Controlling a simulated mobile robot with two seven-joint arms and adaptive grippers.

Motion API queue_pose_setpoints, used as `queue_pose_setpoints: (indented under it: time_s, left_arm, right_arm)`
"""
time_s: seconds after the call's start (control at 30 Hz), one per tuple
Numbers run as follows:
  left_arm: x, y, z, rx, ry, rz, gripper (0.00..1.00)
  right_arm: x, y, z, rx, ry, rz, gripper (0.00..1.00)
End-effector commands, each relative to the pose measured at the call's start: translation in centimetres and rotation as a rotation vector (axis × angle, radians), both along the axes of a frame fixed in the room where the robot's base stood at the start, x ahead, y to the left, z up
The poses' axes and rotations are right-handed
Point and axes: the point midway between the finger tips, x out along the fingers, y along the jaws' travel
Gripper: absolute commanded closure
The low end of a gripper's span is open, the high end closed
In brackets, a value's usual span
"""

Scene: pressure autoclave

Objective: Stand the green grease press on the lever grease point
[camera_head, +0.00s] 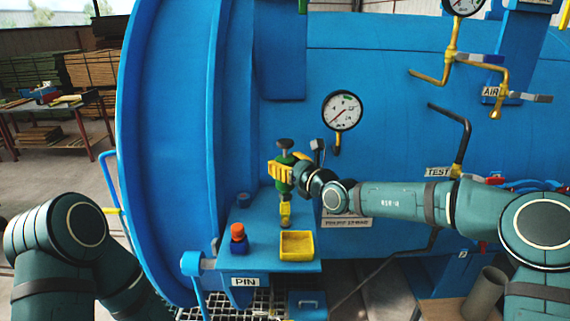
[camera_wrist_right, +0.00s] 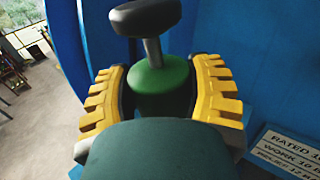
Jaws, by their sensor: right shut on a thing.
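The green grease press (camera_head: 285,187) is upright, with a grey handle on top (camera_head: 285,145). My right gripper (camera_head: 284,170) is shut around its green body, above the blue shelf. In the right wrist view, the yellow fingers (camera_wrist_right: 160,88) flank the green press (camera_wrist_right: 160,78), and its dark handle (camera_wrist_right: 146,17) rises between them. A yellow post-like piece (camera_head: 285,212) stands on the shelf directly below the press; I cannot tell whether they touch. I cannot tell for sure which part is the lever grease point. My left gripper is out of view; only the left arm shows.
The blue shelf (camera_head: 262,259) marked PIN holds a yellow tray (camera_head: 297,258), a red-topped blue item (camera_head: 238,238) and a dark blue knob (camera_head: 243,199). The large blue autoclave stands behind, with a gauge (camera_head: 342,111) above right. A black pipe (camera_head: 462,130) is at right.

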Motion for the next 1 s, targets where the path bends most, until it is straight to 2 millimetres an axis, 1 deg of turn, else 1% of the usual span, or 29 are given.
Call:
queue_pose_setpoints:
  time_s: [0.4, 0.6, 0.8, 1.0]
  left_arm:
    - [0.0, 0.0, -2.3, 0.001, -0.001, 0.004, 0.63]
    - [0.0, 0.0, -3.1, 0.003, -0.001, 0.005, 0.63]
    - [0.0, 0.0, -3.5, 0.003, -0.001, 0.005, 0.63]
    - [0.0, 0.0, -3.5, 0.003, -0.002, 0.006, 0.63]
  right_arm:
    - [0.0, 0.1, -3.6, 0.001, -0.002, 0.001, 0.88]
    - [0.0, 0.1, -5.0, 0.001, -0.003, 0.001, 0.88]
    - [0.0, 0.1, -5.6, 0.002, -0.002, 0.001, 0.88]
    - [0.0, 0.0, -5.6, 0.002, -0.002, 0.001, 0.88]
